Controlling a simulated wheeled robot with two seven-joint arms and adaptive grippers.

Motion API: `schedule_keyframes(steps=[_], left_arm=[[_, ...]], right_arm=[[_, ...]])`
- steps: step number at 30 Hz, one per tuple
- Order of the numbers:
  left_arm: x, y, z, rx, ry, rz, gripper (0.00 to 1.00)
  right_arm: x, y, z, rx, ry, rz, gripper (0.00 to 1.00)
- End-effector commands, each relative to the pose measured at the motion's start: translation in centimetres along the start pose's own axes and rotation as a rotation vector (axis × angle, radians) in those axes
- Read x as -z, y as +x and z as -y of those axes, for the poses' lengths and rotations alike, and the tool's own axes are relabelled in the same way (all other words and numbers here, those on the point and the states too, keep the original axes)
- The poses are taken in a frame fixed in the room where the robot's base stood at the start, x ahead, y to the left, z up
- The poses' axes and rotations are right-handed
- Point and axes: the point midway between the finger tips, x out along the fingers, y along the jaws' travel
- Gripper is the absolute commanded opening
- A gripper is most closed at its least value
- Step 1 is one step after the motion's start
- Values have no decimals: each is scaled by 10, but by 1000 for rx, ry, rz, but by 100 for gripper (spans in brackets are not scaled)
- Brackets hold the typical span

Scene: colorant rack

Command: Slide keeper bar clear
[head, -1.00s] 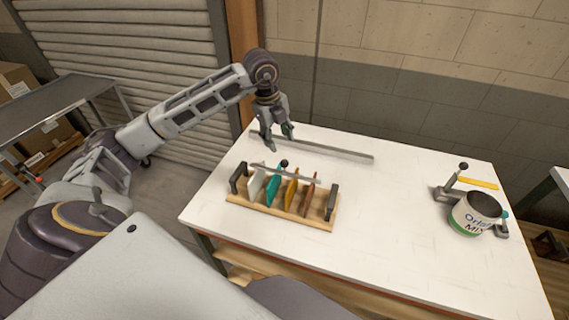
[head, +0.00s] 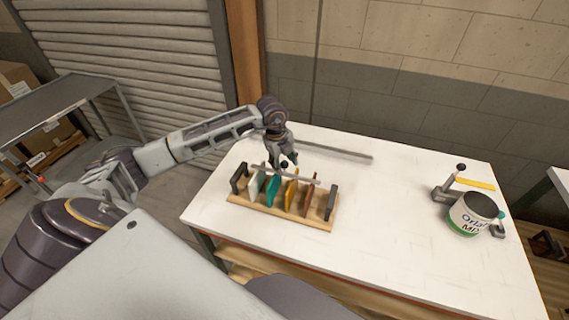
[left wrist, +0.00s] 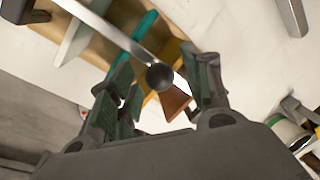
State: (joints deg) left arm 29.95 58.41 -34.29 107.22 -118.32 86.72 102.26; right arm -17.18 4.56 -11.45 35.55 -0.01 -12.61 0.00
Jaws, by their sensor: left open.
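The keeper bar (head: 300,177) is a thin grey bar lying across the top of the wooden rack (head: 255,204), over several coloured plates. Its round dark knob (left wrist: 159,77) shows between my left fingers in the left wrist view. My left gripper (head: 282,160) is at the knob, above the back side of the rack. In the left wrist view the jaws of the left gripper (left wrist: 160,90) stand apart on both sides of the knob, with gaps visible. The teal plate (head: 272,190) and the amber plate (head: 291,193) stand upright in the rack. My right gripper is not in view.
A long grey rail (head: 340,152) lies on the white table (head: 400,230) behind the rack. A labelled can (head: 468,216) stands at the right, with a clamp-like fixture with a yellow handle (head: 474,184) by it. The middle of the table is clear.

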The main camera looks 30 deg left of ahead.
Motion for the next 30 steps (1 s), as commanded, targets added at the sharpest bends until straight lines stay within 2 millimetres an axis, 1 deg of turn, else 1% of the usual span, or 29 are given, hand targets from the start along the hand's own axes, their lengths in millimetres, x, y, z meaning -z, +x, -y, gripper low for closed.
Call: schedule_keyframes(steps=[3,6,15,17,24,27,30], left_arm=[[0,8,0,-1,-1,0,49],[0,12,0,-1,0,0,49],[0,13,0,0,0,1,49],[0,13,0,0,0,1,42],[0,13,0,0,0,1,12],[0,13,0,0,0,1,0],[0,13,0,0,0,1,0]], right_arm=[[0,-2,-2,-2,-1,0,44],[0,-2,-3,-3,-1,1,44],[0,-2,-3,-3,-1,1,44],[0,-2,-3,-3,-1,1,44],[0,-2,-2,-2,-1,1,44],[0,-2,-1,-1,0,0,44],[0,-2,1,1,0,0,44]])
